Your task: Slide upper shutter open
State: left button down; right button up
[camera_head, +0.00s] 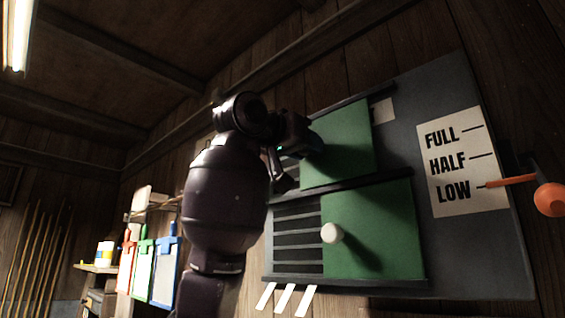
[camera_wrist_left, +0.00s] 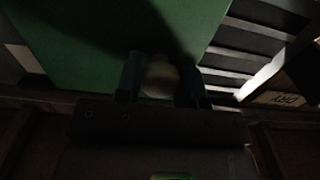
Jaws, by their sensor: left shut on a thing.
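The upper shutter (camera_head: 350,140) is a green panel on the grey wall board. Dark slats show past one side of it in the left wrist view (camera_wrist_left: 245,45). My left gripper (camera_head: 303,148) is at the shutter's left part. In the left wrist view its fingers (camera_wrist_left: 160,80) are shut on the pale round knob (camera_wrist_left: 160,77), with the green panel (camera_wrist_left: 85,45) right behind. In the head view my gripper and wrist hide this knob and most of the upper slats. My right gripper is not in view.
Below is the lower green shutter (camera_head: 375,230) with a white knob (camera_head: 331,233) and open slats (camera_head: 298,240) at its left. A FULL/HALF/LOW card (camera_head: 462,162) and an orange lever (camera_head: 512,181) at LOW are at right. Coloured clipboards (camera_head: 145,268) hang at left.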

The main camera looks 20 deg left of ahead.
aim_at(335, 142)
pick_arm(q)
jog(key=d, duration=0.1)
jog(key=s+d, duration=0.1)
jog(key=d, duration=0.2)
jog(key=shift+s+d, duration=0.15)
jog(key=shift+s, duration=0.15)
jog(key=shift+s+d, duration=0.1)
jog(key=shift+d, duration=0.25)
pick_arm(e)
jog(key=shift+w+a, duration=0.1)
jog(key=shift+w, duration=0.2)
pick_arm(q)
jog(key=c, duration=1)
grip_release()
jog(key=shift+o, duration=1.1)
jog(key=shift+s+d, duration=0.1)
jog(key=shift+d, duration=0.1)
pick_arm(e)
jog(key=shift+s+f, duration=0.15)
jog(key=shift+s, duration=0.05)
pick_arm(q)
jog(key=shift+a, duration=0.15)
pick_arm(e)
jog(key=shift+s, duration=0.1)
